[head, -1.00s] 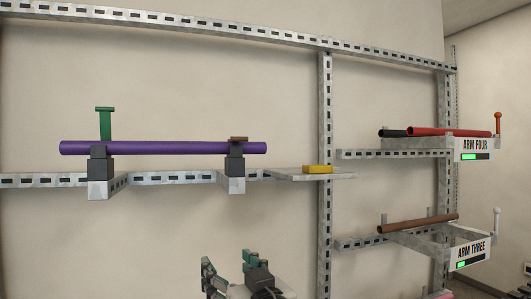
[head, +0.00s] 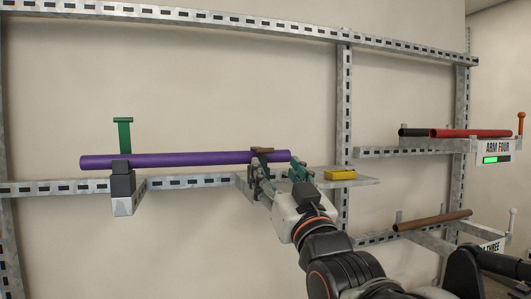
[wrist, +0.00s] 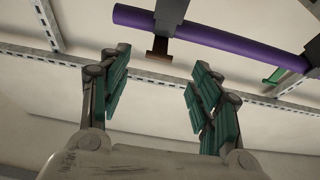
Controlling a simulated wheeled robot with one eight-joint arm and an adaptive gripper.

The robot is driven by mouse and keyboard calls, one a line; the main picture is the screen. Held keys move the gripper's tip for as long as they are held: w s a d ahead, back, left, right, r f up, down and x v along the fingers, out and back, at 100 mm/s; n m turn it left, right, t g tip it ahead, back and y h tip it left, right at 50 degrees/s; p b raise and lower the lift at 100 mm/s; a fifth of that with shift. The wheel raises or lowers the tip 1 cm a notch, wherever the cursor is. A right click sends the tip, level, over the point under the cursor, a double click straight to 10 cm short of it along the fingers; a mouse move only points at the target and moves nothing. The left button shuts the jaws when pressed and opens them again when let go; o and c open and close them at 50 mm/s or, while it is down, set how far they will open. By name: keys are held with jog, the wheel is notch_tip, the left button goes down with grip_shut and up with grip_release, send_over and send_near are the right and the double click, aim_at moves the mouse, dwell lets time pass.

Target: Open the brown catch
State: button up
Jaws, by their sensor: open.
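The brown catch (head: 262,150) lies low over the purple pipe (head: 180,160) at its right-hand clamp. It also shows in the wrist view as a small brown bar (wrist: 158,56), beside the dark clamp block (wrist: 170,14). My gripper (head: 277,165) is open and empty, in front of the right end of the pipe. In the wrist view its green-padded fingers (wrist: 159,60) are spread, with the brown catch between and beyond their tips. I see no clear contact. My gripper partly hides the right clamp in the head view.
A green catch (head: 123,134) stands upright at the left clamp (head: 122,185). A yellow block (head: 340,174) lies on a metal shelf (head: 362,181) just right of my gripper. Racks with red (head: 470,133) and brown (head: 432,220) pipes are further right.

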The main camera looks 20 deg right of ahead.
aim_at(260, 150)
jog(key=p+x, duration=0.1)
jog(key=x, duration=0.7)
jog(key=shift+w+r, duration=0.1)
jog(key=shift+w, duration=0.1)
grip_shut()
